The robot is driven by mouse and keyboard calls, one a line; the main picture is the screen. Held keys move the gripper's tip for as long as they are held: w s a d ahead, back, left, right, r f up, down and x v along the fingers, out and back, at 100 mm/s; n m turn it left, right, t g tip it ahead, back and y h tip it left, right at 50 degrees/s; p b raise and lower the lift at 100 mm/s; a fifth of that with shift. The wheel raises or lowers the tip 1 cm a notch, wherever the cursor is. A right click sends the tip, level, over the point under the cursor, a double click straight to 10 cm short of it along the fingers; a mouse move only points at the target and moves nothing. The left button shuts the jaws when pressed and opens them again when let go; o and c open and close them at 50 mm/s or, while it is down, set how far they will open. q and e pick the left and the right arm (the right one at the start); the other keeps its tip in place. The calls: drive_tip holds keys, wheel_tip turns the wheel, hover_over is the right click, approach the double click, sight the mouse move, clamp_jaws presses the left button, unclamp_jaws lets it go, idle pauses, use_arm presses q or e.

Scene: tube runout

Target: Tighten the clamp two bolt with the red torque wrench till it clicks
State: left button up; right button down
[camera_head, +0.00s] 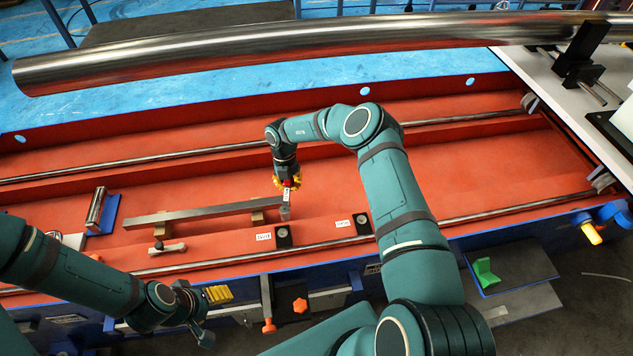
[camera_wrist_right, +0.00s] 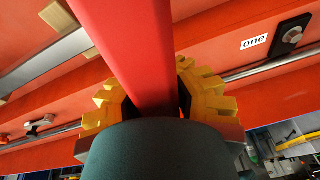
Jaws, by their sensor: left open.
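My right gripper (camera_head: 288,182) is over the red bed, and its yellow fingers are shut on a red bar, seen as the red torque wrench (camera_wrist_right: 125,45) in the right wrist view. Below these fingers in the head view hangs a small grey piece, just above the clamp two block (camera_head: 283,237). The wrist view does not show that block; I cannot tell whether wrench and bolt touch. The clamp one block (camera_head: 362,224) is to the right, and it also shows beside its "one" label in the wrist view (camera_wrist_right: 292,33). My left gripper (camera_head: 214,298) is open and empty at the front edge.
A long steel tube (camera_head: 250,50) spans the back. A flat grey bar (camera_head: 190,214) lies on blocks on the red bed, left of my right gripper. Orange knobs (camera_head: 300,305) stick out at the front. A green block (camera_head: 485,272) sits on a dark stand at right.

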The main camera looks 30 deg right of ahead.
use_arm(q)
drive_tip(key=shift+w+a+f+b, duration=0.1)
drive_tip(key=shift+w+f+b, duration=0.15)
drive_tip(key=shift+f+b, duration=0.85)
drive_tip(key=shift+w+f+b, duration=0.2)
drive_tip(key=shift+f+b, duration=0.8)
drive_tip(key=shift+f, duration=0.05)
use_arm(e)
drive_tip(key=shift+w+a+f, duration=0.1)
drive_tip(key=shift+a+f, duration=0.25)
drive_tip(key=shift+f, duration=0.5)
drive_tip(key=shift+w+a+f, duration=0.1)
drive_tip(key=shift+a+f, duration=0.2)
drive_tip(key=shift+f, duration=0.6)
drive_tip(key=shift+a+f, duration=0.35)
drive_tip(key=shift+f, duration=0.5)
use_arm(q)
drive_tip(key=shift+r, duration=0.2)
use_arm(e)
drive_tip(key=shift+r, duration=0.1)
use_arm(q)
drive_tip(key=shift+f+b, duration=0.8)
drive_tip(key=shift+f, duration=0.2)
use_arm(e)
drive_tip(key=shift+f, duration=1.35)
